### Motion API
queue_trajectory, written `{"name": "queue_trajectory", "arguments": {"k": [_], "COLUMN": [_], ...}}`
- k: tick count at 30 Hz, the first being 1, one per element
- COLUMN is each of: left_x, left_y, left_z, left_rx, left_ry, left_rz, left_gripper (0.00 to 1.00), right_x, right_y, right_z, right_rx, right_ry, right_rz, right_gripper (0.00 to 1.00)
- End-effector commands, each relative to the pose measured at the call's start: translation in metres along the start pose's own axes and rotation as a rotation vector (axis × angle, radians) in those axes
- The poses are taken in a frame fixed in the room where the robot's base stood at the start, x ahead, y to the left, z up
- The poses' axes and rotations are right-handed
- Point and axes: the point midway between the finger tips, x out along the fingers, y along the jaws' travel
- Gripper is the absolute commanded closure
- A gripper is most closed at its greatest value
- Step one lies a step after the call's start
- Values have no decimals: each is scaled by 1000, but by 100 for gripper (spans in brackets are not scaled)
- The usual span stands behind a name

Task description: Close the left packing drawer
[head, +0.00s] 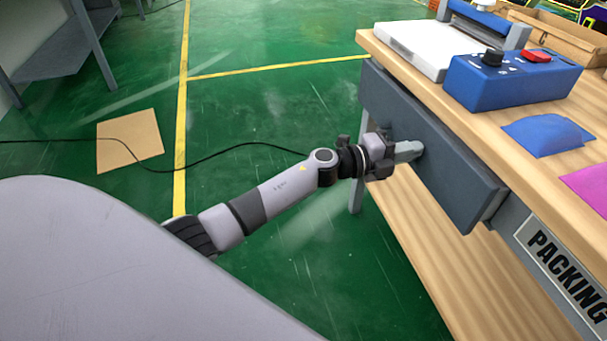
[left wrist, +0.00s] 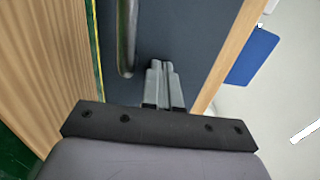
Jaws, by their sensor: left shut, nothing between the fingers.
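The left packing drawer shows as a dark grey front panel (head: 450,165) under the wooden tabletop in the head view. Its right end stands slightly proud of the frame beside it; how far it is open is hard to tell. In the left wrist view, the shut, empty fingers (left wrist: 165,83) point at the dark panel (left wrist: 190,40). A metal bar handle (left wrist: 128,40) runs just left of them, not gripped. Contact with the panel cannot be told. My right gripper is not in view.
On the tabletop (head: 480,135) stand a blue device (head: 515,80) with a black knob, a white-grey machine (head: 425,45), and blue and pink packets. A "PACKING" sign (head: 567,275) is right of the drawer. A cable and cardboard (head: 130,140) lie on the open green floor.

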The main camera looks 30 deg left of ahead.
Motion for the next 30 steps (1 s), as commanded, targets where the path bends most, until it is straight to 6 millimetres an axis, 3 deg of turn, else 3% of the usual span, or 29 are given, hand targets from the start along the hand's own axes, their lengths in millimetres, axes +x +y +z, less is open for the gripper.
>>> {"name": "queue_trajectory", "arguments": {"k": [6, 12, 30], "left_x": [31, 44, 48], "left_y": [2, 1, -4], "left_z": [0, 0, 0], "left_rx": [0, -1, 0], "left_ry": [0, 0, -3], "left_rz": [-1, 0, -7], "left_gripper": [100, 100, 100], "right_x": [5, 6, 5], "right_y": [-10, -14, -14], "right_z": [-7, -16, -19], "right_rx": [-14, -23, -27], "right_ry": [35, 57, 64], "right_rz": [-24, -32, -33], "right_gripper": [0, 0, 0]}}
